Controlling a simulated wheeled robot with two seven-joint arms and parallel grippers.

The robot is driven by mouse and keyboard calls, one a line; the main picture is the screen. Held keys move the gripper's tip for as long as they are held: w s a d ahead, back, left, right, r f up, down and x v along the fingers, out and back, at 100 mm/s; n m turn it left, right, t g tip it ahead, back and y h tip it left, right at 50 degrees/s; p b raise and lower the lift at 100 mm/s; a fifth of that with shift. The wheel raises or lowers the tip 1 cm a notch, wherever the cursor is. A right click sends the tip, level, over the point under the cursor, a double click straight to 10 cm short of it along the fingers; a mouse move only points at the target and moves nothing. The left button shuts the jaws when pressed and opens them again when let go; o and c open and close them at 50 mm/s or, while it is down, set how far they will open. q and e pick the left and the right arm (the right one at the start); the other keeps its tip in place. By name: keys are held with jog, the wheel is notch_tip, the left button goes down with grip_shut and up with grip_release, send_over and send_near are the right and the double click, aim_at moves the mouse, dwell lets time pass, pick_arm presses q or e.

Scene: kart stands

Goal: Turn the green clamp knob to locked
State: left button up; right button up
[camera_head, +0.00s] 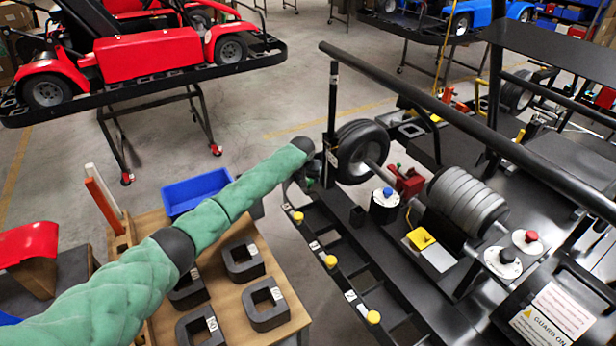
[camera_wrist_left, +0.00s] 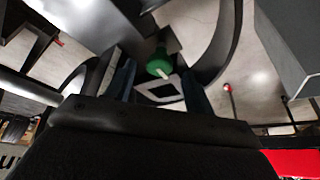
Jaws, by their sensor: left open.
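The green clamp knob (camera_wrist_left: 158,65) shows in the left wrist view, rounded with a narrower neck. It stands by a pale plate with a dark opening (camera_wrist_left: 160,88). My left gripper (camera_wrist_left: 160,84) is open, with one dark finger on each side of the knob's line; I see no contact and cannot tell the exact gap. In the head view my left arm reaches from the lower left, and its dark gripper (camera_head: 308,176) is beside the kart's black wheel. I cannot make the knob out surely there. My right gripper is not in view.
The black kart frame (camera_head: 450,120) has a long bar above the wheel (camera_head: 361,152). A red block (camera_head: 408,183) and a blue-topped button (camera_head: 387,193) are to the right. A wooden table (camera_head: 228,297) with dark square blocks and a blue bin (camera_head: 194,190) stands left.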

pick_arm(q)
jog(key=shift+w+d+f, duration=0.15)
jog(key=shift+w+f, duration=0.05)
jog(key=shift+f, duration=0.5)
jog(key=shift+w+f, duration=0.15)
jog(key=shift+f, duration=0.05)
jog(key=c, duration=1)
jog(key=shift+o, duration=0.2)
